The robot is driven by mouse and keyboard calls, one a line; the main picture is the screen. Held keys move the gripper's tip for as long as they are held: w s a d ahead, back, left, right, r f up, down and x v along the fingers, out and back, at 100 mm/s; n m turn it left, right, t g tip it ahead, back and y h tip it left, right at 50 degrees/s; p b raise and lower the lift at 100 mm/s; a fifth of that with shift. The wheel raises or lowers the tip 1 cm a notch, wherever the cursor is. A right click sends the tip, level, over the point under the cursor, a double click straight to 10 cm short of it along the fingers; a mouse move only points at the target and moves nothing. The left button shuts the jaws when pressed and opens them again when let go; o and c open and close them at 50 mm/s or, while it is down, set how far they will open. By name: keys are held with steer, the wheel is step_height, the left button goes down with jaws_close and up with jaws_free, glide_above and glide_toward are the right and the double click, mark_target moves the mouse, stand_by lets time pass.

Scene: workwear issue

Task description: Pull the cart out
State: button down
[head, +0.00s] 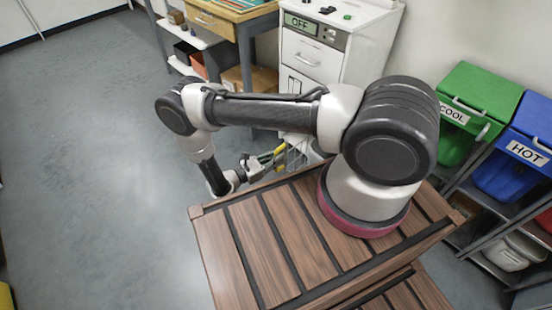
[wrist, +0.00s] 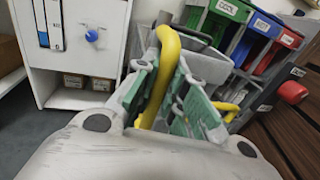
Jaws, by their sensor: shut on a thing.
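The cart shows only in part. Its yellow handle (wrist: 168,50) runs between the green-padded fingers of my gripper (wrist: 172,98) in the wrist view, and the fingers are closed on it. In the head view my gripper (head: 262,163) is low beyond my base's edge, at a small yellow piece of the handle (head: 280,150). A grey part that looks like the cart's body (wrist: 208,66) lies behind the fingers. My arm and base hide most of the cart in the head view.
A white cabinet marked OFF (head: 312,48) stands behind the arm, beside a wooden-topped bench (head: 225,22). At right, a rack holds a green COOL bin (head: 478,100) and a blue HOT bin (head: 520,150). The grey floor at left (head: 90,160) is clear.

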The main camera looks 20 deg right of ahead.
steer(key=c, duration=1.5)
jaws_free()
steer(key=shift+o, duration=0.2)
steer(key=shift+a, duration=0.1)
steer(key=s+a, duration=0.1)
steer(key=a, duration=1)
steer(key=shift+s+a, duration=0.4)
